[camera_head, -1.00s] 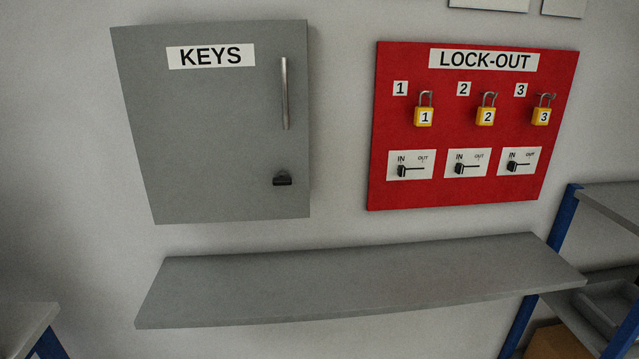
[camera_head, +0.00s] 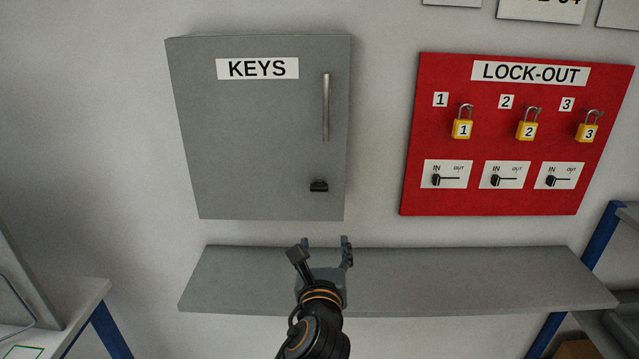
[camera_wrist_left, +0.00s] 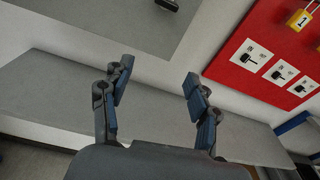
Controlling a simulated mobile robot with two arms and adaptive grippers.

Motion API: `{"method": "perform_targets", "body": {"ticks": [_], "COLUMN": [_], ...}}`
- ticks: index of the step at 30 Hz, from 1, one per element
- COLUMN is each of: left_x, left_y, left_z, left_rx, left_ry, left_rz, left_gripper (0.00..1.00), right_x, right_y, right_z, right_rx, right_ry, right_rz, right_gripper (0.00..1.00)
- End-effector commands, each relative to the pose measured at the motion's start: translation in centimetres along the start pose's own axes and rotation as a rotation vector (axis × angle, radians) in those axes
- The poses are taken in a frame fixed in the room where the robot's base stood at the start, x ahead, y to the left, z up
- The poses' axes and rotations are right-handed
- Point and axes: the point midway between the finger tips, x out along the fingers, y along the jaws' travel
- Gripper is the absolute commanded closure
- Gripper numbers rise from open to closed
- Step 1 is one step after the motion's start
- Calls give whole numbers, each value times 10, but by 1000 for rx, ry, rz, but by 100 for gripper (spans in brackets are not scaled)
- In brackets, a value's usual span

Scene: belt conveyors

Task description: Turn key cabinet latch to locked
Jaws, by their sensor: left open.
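The grey key cabinet (camera_head: 250,140) hangs shut on the wall, marked KEYS, with a vertical silver handle (camera_head: 326,107) at its right side. Its small black latch (camera_head: 319,186) sits low on the door below the handle and looks horizontal. In the left wrist view the latch (camera_wrist_left: 167,4) is cut by the top edge. My left gripper (camera_head: 325,241) is open and empty, below the latch and in front of the shelf, apart from the cabinet. It shows in the left wrist view (camera_wrist_left: 158,82) with its fingers spread. My right gripper is out of view.
A red LOCK-OUT board (camera_head: 512,205) with yellow padlocks and small black switches hangs to the right of the cabinet. A grey shelf (camera_head: 460,280) juts from the wall below both. Blue-framed racks stand at both sides. The wall between cabinet and board is clear.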

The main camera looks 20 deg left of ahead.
Motion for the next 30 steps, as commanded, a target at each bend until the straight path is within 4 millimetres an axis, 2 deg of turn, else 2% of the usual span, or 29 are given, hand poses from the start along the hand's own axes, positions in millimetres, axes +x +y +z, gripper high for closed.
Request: {"method": "perform_targets", "body": {"ticks": [1,3,8,11,24,30], "left_x": [-8,-16,-14,0,89,111], "left_y": [1,3,5,6,8,8], "left_z": [24,43,55,57,64,65], "left_rx": [38,81,114,114,112,109], "left_ry": [-38,-70,-89,-89,-85,-85], "left_rz": [6,18,28,30,28,26], "left_gripper": [40,40,40,40,40,40], "right_x": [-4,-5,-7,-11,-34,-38], "right_y": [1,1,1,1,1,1], "right_z": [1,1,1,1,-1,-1], "right_rx": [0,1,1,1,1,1], "right_ry": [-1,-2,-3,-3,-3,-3], "right_rz": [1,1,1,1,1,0], "right_gripper": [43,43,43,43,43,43]}}
